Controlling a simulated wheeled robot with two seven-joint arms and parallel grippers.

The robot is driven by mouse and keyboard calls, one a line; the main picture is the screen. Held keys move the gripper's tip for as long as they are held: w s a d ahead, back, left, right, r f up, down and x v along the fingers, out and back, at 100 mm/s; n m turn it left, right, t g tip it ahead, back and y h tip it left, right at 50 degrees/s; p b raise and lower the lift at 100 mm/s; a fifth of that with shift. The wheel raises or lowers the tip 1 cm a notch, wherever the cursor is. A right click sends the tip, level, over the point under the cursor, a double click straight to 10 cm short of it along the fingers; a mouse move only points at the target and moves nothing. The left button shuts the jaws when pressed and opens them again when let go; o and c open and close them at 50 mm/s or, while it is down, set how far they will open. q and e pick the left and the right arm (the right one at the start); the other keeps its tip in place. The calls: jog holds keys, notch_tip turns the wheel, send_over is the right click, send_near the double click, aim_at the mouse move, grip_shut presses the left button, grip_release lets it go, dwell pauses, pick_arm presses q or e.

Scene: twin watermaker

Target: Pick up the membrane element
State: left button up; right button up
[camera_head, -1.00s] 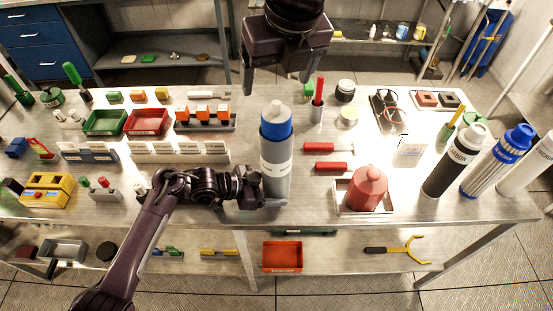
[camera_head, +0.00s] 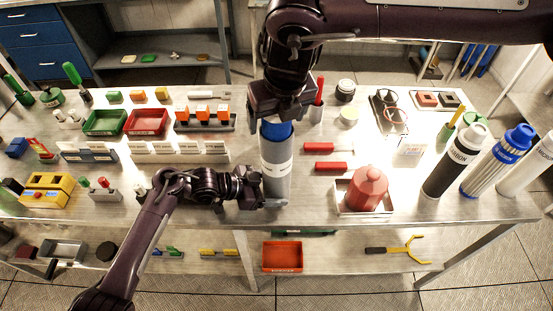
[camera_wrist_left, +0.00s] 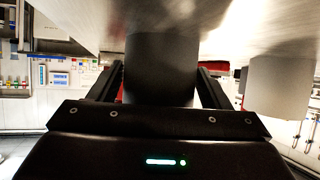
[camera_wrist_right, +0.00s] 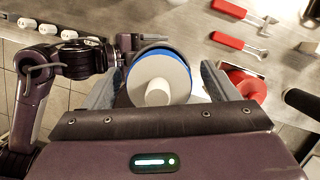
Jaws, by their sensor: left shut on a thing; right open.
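A tall grey cylinder with a blue collar (camera_head: 277,160) stands upright near the table's front edge. My left gripper (camera_head: 268,201) is shut on its lower part; the left wrist view shows the fingers on both sides of the grey body (camera_wrist_left: 160,75). My right gripper (camera_head: 283,112) is open directly above it. In the right wrist view its fingers lie either side of the pale round cap with a short spigot (camera_wrist_right: 158,82); contact is unclear. Three more cylinders stand upright at right: black (camera_head: 452,162), striped with a blue top (camera_head: 497,163) and white (camera_head: 531,166). I cannot tell which is the membrane element.
A red rounded vessel (camera_head: 367,188) sits in a tray to the right of the grey cylinder. Two red-handled tools (camera_head: 330,166) lie behind it. Label holders (camera_head: 180,152) and a yellow device (camera_head: 47,190) stand at left. A strip of tabletop right of the tools is clear.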

jog(key=shift+f, duration=0.1)
jog(key=shift+c, duration=0.3)
jog(key=c, duration=1)
jog(key=shift+o, duration=0.2)
jog(key=shift+w, duration=0.1)
notch_tip(320, 180, up, 28)
jog(key=o, duration=0.4)
jog(key=shift+c, duration=1.3)
pick_arm(q)
jog(key=o, duration=1.3)
pick_arm(e)
jog(key=shift+c, duration=1.4)
